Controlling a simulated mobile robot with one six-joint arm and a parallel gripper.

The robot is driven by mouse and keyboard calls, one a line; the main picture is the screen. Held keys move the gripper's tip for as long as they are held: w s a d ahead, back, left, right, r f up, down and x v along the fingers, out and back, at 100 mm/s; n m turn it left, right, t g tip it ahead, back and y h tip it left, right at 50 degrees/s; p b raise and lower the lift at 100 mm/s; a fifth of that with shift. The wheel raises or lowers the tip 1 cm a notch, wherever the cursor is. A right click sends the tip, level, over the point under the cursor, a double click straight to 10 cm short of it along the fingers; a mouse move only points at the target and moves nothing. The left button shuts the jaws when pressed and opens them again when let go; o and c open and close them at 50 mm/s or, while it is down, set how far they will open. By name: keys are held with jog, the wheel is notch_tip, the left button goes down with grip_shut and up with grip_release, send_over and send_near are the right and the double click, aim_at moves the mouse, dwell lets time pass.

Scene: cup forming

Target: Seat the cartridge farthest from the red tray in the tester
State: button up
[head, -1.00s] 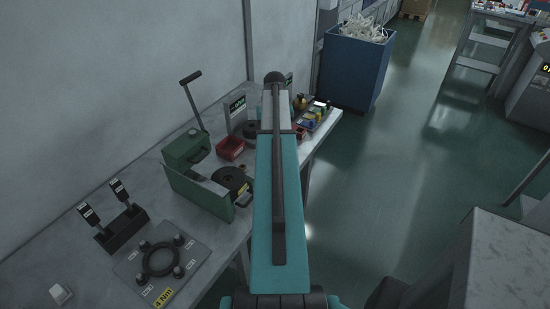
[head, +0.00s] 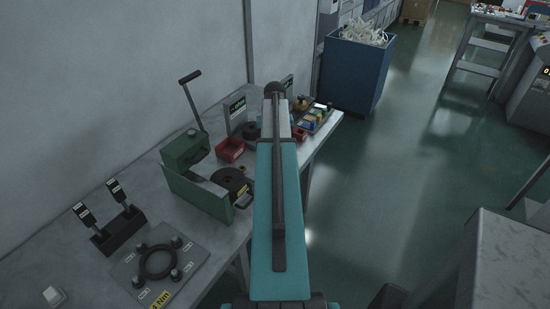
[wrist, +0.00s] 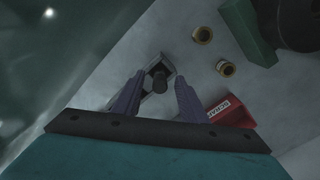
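Two brass ring-shaped cartridges lie on the pale bench in the wrist view. The upper-left cartridge (wrist: 202,35) is farther from the red tray (wrist: 230,112) than the lower-right cartridge (wrist: 225,69). The tray also shows in the head view (head: 231,149). My gripper (wrist: 159,76) is open, its two fingers apart and well left of both cartridges. A black cylinder (wrist: 160,81) on a grey block (wrist: 150,105) shows between the fingers, apparently below them and untouched; I cannot tell whether this is the tester. My arm hides the gripper in the head view.
A green lever press (head: 187,150) stands near the cartridges. A plate with a black ring (head: 158,262) and a stand with two black-handled tools (head: 118,232) are nearer on the bench. A parts tray (head: 315,117) is at the far end. Floor lies beyond the bench's right edge.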

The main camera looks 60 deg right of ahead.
grip_shut()
jog(key=shift+r, duration=0.1)
jog(key=shift+r+b, duration=0.75)
jog(key=shift+r, duration=0.75)
jog(key=shift+s+a+r, duration=0.15)
jog(key=shift+s+a, duration=0.05)
jog(key=shift+a, duration=0.05)
jog(key=s+a+r+b, duration=0.1)
jog(key=s+a+b, duration=0.2)
jog(key=s+a, duration=0.7)
jog(key=shift+s+a+r+b, duration=0.25)
jog(key=shift+s+a+b, duration=0.15)
jog(key=shift+a, duration=0.05)
